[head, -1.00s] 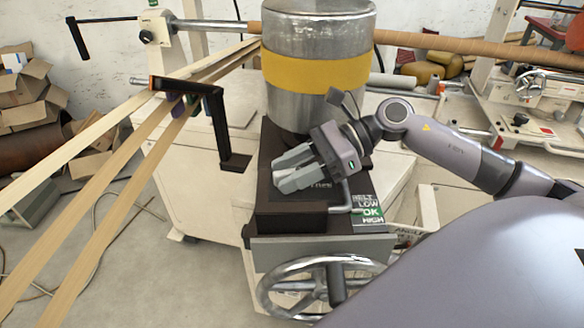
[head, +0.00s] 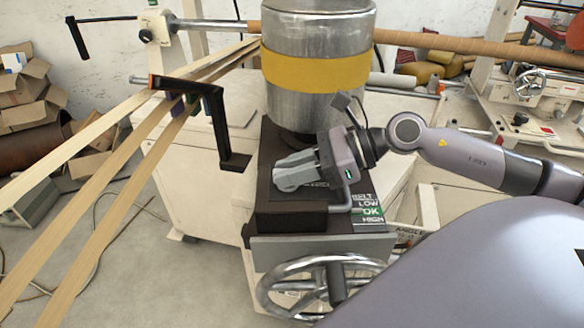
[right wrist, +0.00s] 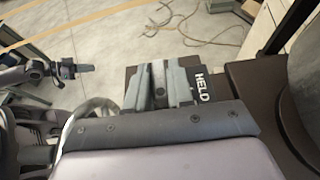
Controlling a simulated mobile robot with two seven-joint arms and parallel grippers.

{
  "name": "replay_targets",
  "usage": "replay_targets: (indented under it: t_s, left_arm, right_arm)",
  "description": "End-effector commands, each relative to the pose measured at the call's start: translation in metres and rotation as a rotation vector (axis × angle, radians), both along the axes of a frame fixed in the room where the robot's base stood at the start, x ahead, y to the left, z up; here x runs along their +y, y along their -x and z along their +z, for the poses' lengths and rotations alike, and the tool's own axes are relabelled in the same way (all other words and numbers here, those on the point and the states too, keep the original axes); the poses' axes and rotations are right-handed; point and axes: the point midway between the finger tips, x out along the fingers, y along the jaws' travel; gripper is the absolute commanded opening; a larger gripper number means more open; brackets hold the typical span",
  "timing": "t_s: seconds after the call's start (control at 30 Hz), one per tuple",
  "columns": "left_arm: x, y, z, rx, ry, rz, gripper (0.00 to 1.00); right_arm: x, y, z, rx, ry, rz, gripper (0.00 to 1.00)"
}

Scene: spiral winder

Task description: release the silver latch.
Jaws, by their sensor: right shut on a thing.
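My right gripper (head: 285,174) is over the dark top of the machine's housing (head: 290,220), in front of the metal drum. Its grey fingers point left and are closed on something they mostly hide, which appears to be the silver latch. In the right wrist view the gripper (right wrist: 162,75) lies beside a black label reading HELD (right wrist: 203,88). A bent silver rod (head: 347,207) stands at the housing's right edge, beside the gripper's body.
The metal drum (head: 315,100) with a yellow band stands behind the gripper. A crank wheel (head: 300,268) is on the housing's front. A BELT LOW OK HIGH sign (head: 370,222) is at the right. A black bracket (head: 222,130) and pale strips (head: 75,150) lie to the left.

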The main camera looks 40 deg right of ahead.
Motion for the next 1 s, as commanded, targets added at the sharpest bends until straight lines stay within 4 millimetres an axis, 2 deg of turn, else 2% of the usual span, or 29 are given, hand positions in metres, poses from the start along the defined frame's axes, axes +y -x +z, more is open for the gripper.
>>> replay_targets:
  t_s: [0.3,0.33,0.4,0.77,1.0]
  left_arm:
    - [0.0000,-0.0003,0.0002,-0.001,0.000,0.000,0.00]
    - [-0.0001,-0.0003,0.0002,-0.001,0.000,0.000,0.00]
    - [-0.0001,-0.0003,0.0002,-0.001,0.000,0.000,0.00]
    - [-0.0001,-0.0003,0.0000,-0.001,0.000,0.000,0.00]
    - [-0.0002,-0.0002,-0.0022,-0.001,0.000,0.000,0.00]
  right_arm:
    - [0.0002,0.0000,0.0001,-0.001,-0.002,-0.005,0.00]
    - [0.0002,0.0000,0.0001,0.000,-0.002,-0.006,0.25]
    - [0.0003,0.0001,0.0001,-0.001,-0.002,-0.005,0.43]
    - [-0.0007,0.0007,0.0003,0.000,-0.002,-0.005,0.43]
    - [-0.0097,0.0072,0.0032,0.002,-0.002,-0.007,0.43]
